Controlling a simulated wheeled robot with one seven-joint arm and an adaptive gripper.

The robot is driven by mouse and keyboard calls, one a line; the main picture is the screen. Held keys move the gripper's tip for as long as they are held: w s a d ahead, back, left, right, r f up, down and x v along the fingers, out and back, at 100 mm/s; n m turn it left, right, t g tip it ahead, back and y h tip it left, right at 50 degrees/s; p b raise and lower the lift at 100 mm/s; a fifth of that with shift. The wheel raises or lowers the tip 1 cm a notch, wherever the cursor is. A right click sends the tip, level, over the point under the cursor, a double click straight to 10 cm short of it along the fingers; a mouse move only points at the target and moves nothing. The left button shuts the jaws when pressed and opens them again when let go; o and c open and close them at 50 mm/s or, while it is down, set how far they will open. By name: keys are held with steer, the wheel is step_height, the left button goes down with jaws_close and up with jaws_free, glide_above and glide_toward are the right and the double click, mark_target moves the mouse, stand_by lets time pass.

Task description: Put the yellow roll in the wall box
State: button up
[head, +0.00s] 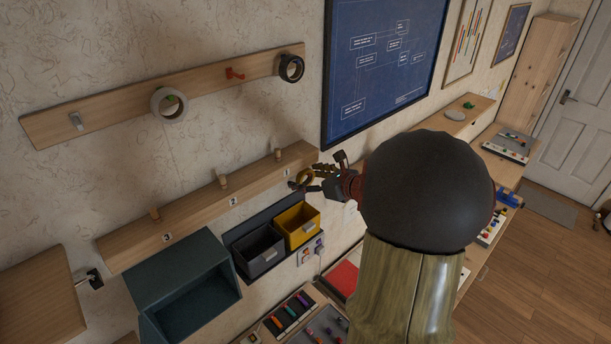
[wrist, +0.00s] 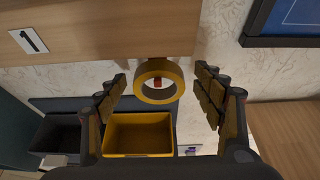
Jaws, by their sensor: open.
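The yellow roll (wrist: 159,67) is a ring at the lower edge of the pale wooden board, with a small red piece showing inside its hole. In the head view the roll (head: 304,183) is at the right end of the lower board, partly covered by my fingers. My gripper (head: 318,177) is open, its fingers pointing at the wall. In the wrist view my gripper (wrist: 162,78) has one finger on each side of the roll, with gaps. The wall boxes, a yellow one (head: 298,207) and a dark grey one (head: 258,270), are below; both look empty.
The lower board (head: 190,206) carries wooden pegs and number labels. A grey-white roll (head: 158,109) and a black roll (head: 282,70) hang on the upper board (head: 115,112). A teal open box (head: 185,262) stands lower left. A framed blueprint (head: 380,65) hangs at right.

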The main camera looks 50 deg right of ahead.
steer(key=shift+w+f, duration=0.1)
steer(key=shift+w, duration=0.25)
steer(key=shift+s, duration=0.1)
steer(key=shift+c, duration=0.7)
steer(key=c, duration=1.1)
steer(key=shift+c, duration=0.6)
